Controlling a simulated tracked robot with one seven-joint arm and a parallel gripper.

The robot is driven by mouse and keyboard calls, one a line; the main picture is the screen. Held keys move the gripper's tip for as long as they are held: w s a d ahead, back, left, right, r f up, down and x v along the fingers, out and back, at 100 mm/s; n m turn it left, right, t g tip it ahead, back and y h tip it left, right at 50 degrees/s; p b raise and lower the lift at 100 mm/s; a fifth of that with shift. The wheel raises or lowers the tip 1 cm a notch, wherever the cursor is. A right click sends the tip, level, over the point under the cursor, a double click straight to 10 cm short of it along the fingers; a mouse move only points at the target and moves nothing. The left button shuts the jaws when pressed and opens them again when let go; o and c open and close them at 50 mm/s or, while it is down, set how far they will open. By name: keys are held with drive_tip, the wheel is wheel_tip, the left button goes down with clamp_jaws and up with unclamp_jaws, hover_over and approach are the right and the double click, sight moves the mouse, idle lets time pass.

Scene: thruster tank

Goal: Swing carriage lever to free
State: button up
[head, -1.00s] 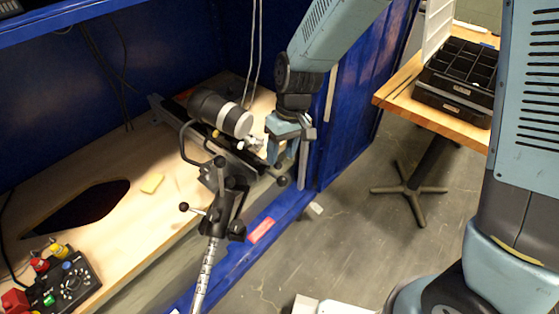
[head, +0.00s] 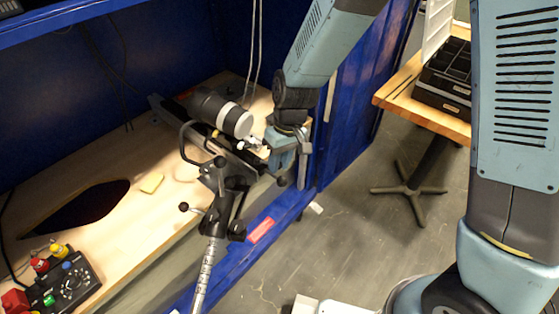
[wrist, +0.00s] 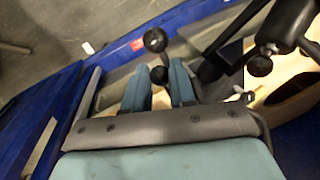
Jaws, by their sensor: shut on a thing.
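The carriage (head: 228,180) is a dark clamp assembly on a rail at the bench edge, in the middle of the head view. Its lever ends in a black ball knob (head: 282,181), seen just below my fingertips. In the wrist view the lever's knob (wrist: 155,39) shows just beyond the fingers, with a dark part of the lever between them. My gripper (head: 287,160) points down at the right side of the carriage; in the wrist view its two blue fingers (wrist: 160,85) are closed around the lever. The fingers hide much of the lever's shaft.
A black cylinder with a white band (head: 220,112) lies above the carriage, close left of my gripper. A graduated pole (head: 207,270) rises in front. A blue panel (head: 345,110) stands close right. A control box (head: 68,285) sits at lower left.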

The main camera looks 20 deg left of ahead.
clamp_jaws()
drive_tip(key=shift+w, duration=0.1)
drive_tip(key=shift+w+n+h, duration=0.15)
drive_tip(key=shift+w+n, duration=0.25)
drive_tip(key=shift+n, duration=0.35)
drive_tip(key=shift+w+n+h, duration=0.15)
drive_tip(key=shift+w+n, duration=0.2)
drive_tip(key=shift+n, duration=0.4)
drive_tip(key=o, duration=0.6)
unclamp_jaws()
wheel_tip(320, 180, up, 13)
drive_tip(key=w+d, duration=0.1)
drive_tip(key=w, duration=0.1)
drive_tip(key=shift+w+r, duration=0.2)
drive_tip(key=shift+w, duration=0.05)
